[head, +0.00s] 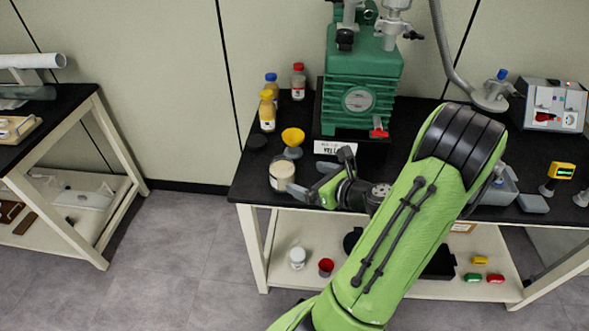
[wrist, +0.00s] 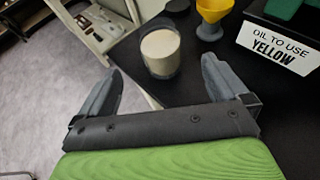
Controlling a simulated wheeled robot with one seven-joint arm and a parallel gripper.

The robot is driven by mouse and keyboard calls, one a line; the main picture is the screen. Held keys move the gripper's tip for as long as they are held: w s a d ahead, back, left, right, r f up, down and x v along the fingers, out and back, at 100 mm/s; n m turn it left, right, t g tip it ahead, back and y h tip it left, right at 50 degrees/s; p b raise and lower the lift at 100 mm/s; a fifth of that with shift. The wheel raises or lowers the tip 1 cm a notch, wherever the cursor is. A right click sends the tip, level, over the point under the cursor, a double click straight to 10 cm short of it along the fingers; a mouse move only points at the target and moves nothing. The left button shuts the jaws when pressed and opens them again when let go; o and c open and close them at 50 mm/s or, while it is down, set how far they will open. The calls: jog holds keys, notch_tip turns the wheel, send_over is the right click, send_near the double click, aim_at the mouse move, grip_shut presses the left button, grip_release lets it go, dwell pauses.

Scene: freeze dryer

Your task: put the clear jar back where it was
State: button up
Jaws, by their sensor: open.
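The clear jar (head: 282,176) stands upright near the front left corner of the black bench top, with pale cream contents. It also shows in the wrist view (wrist: 160,52), ahead of my gripper and between the lines of its two fingers. My gripper (head: 305,182) is just to the right of the jar in the head view. In the wrist view my gripper (wrist: 158,85) is open, its fingers spread wide with nothing between them. The fingertips appear short of the jar; I cannot tell the exact gap.
A yellow funnel (head: 293,138) stands close behind the jar, and a black round lid (head: 257,143) lies to its left. Several bottles (head: 267,112) stand farther back. The green pump (head: 362,85) and its "oil to use yellow" sign (wrist: 281,50) are to the right.

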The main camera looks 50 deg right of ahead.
jog(key=w+a+r+n+g+y, duration=0.15)
jog(key=a+n+g, duration=0.25)
jog(key=a+n, duration=0.55)
jog(key=a+r+n+g+y, duration=0.2)
jog(key=a+n+g+y, duration=0.1)
jog(key=a+n, duration=0.7)
jog(key=s+a+r+n+h, duration=0.2)
jog(key=s+a+r+n, duration=0.1)
jog(key=n, duration=0.5)
jog(key=s+a+r+n+g+h, duration=0.1)
jog(key=s+a+r+n, duration=0.2)
jog(key=s+r+n, duration=0.2)
jog(key=s+n, duration=0.3)
jog(key=n, duration=0.1)
jog(key=shift+a+r+h, duration=0.25)
jog(key=shift+a+h, duration=0.1)
jog(key=shift+a, duration=0.05)
notch_tip(320, 180, up, 10)
jog(key=p, duration=1)
jog(key=shift+r, duration=0.2)
